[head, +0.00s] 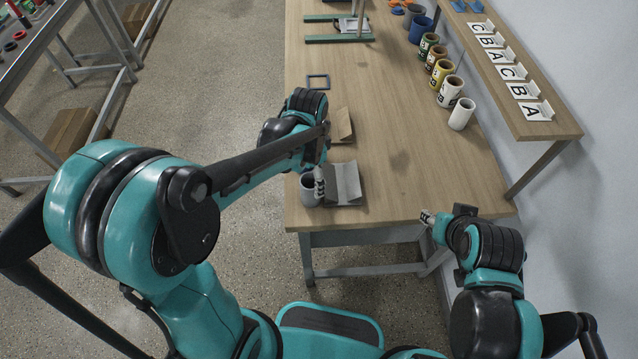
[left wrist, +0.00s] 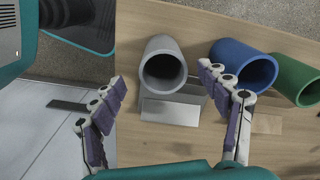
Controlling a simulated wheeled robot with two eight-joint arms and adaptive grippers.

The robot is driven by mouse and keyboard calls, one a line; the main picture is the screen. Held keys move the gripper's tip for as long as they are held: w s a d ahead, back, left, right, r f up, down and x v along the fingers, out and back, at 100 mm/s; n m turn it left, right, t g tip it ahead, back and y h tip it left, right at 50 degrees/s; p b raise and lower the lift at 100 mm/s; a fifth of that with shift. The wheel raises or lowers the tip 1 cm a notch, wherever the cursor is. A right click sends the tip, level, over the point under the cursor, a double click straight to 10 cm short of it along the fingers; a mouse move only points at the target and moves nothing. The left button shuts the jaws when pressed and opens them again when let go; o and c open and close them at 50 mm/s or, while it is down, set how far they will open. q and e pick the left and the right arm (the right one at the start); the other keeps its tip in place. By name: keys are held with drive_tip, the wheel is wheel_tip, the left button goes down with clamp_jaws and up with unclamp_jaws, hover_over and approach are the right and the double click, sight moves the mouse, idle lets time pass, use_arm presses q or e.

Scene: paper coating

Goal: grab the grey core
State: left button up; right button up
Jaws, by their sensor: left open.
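A grey core (head: 309,190) stands upright near the front left of the table, beside a grey metal holder (head: 346,184). I cannot tell whether both views show the same grey core.
A blue core (head: 421,30) and green, yellow and white cores line the table's right side. Blue (left wrist: 245,67) and green (left wrist: 298,80) cores also show in the wrist view. A lettered shelf (head: 548,118) runs along the wall. The table's middle (head: 385,120) is clear.

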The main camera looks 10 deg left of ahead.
sight(311, 182)
use_arm(q)
wheel_tip(311, 182, down, 3)
drive_tip(key=shift+b, duration=0.55)
drive_tip(key=f, duration=0.1)
drive_tip(key=f+b, duration=0.1)
drive_tip(key=f, duration=0.1)
drive_tip(key=f+b, duration=0.1)
drive_tip(key=f, duration=0.1)
drive_tip(key=shift+w, duration=0.25)
drive_tip(key=shift+r, duration=0.1)
drive_tip(key=c, duration=1.2)
